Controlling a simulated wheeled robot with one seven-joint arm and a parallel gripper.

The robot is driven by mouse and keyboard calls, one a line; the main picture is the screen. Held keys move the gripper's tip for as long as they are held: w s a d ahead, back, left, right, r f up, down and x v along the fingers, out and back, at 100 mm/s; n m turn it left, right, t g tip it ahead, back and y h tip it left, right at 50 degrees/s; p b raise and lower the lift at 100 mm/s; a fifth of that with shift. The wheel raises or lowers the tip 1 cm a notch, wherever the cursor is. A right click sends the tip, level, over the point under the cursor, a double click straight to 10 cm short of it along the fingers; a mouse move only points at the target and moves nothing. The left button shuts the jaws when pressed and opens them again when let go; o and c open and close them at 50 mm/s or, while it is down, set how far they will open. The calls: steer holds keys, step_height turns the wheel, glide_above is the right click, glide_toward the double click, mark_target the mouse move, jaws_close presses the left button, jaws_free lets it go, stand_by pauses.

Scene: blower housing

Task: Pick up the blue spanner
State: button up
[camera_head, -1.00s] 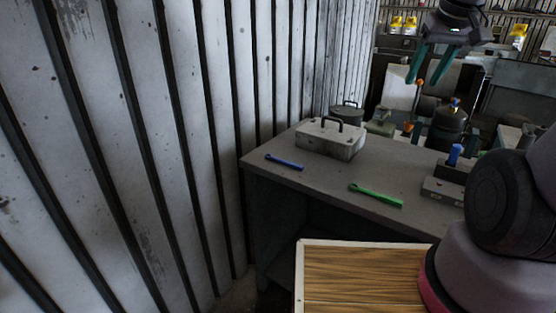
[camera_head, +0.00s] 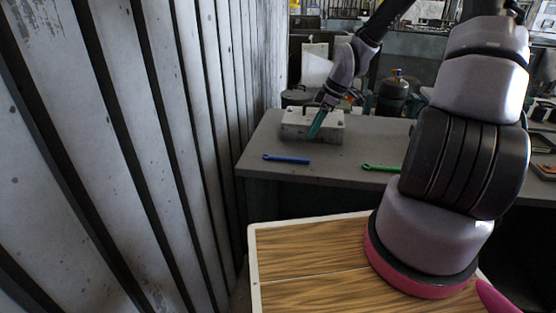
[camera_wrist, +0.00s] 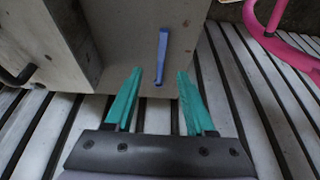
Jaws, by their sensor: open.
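The blue spanner (camera_head: 286,159) lies flat near the front left edge of the grey table in the head view. It also shows in the wrist view (camera_wrist: 162,57), ahead of the fingertips and roughly centred between them. My gripper (camera_head: 317,125) has green fingers and hangs above the table, in front of the toolbox in the head view. In the wrist view my gripper (camera_wrist: 160,72) is open and empty, its two fingers apart. The fingers appear clear of the spanner; the exact height between them is hard to tell.
A pale toolbox (camera_head: 296,127) with a dark handle stands behind the spanner; it is at the left in the wrist view (camera_wrist: 40,45). A green spanner (camera_head: 378,168) lies to the right on the table (camera_head: 335,167). A ribbed wall (camera_head: 150,120) rises at the left.

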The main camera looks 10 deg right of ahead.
glide_toward(297, 158)
steer(key=shift+w+x, duration=0.25)
steer(key=shift+x, duration=1)
steer(key=shift+s+x, duration=0.1)
steer(key=shift+x, duration=1.25)
steer(key=shift+s+x, duration=0.15)
steer(key=shift+x, duration=1.25)
steer(key=shift+f, duration=0.2)
jaws_close()
